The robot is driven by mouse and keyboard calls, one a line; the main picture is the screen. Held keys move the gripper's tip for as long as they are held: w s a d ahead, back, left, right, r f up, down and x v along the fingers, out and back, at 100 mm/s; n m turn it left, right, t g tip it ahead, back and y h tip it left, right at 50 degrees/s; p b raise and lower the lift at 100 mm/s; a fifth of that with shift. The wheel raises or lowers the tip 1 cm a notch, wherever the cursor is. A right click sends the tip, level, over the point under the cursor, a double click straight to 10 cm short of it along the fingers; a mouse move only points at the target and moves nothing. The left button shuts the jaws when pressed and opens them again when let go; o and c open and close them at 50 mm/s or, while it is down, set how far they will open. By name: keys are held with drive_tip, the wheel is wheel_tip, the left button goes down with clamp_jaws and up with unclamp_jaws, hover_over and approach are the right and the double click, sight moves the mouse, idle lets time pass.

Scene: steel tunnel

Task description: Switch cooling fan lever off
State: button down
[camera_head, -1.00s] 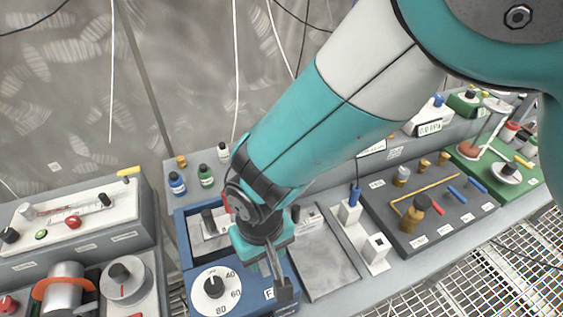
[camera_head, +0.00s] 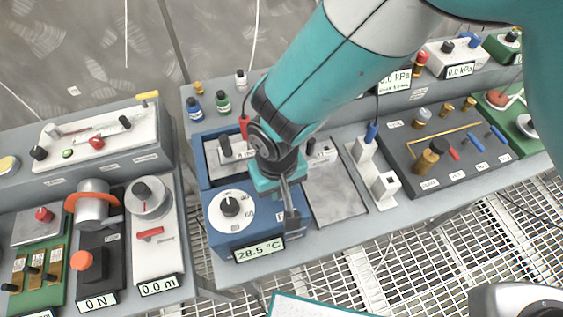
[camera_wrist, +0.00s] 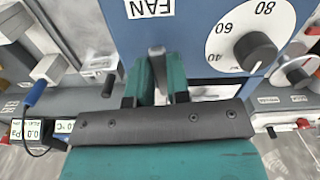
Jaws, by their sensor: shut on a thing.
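The cooling fan lever (camera_wrist: 157,62) is a small grey bar below the FAN label (camera_wrist: 150,8) on a blue box. In the wrist view it stands between my two teal fingers, and my gripper (camera_wrist: 157,78) is shut on it. In the head view my gripper (camera_head: 289,205) is at the right part of the blue box (camera_head: 215,212), beside the white dial, and it hides the lever and label there. Which setting the lever is in cannot be told.
The box carries a white dial (camera_head: 231,204) with a black knob, close to my gripper, and a display (camera_head: 259,250) reading 28.5 °C. A flat grey plate (camera_head: 335,190) lies to the right. Other instrument panels stand on both sides. Grated floor (camera_head: 390,255) is in front.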

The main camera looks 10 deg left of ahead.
drive_tip(key=shift+s+a+m+b, duration=0.1)
drive_tip(key=shift+a+m+b, duration=0.15)
drive_tip(key=shift+m, duration=0.45)
drive_tip(key=c, duration=1.1)
unclamp_jaws()
drive_tip(key=shift+r, duration=0.1)
wheel_tip(320, 180, up, 17)
drive_tip(key=b, duration=0.4)
drive_tip(key=shift+r, duration=0.15)
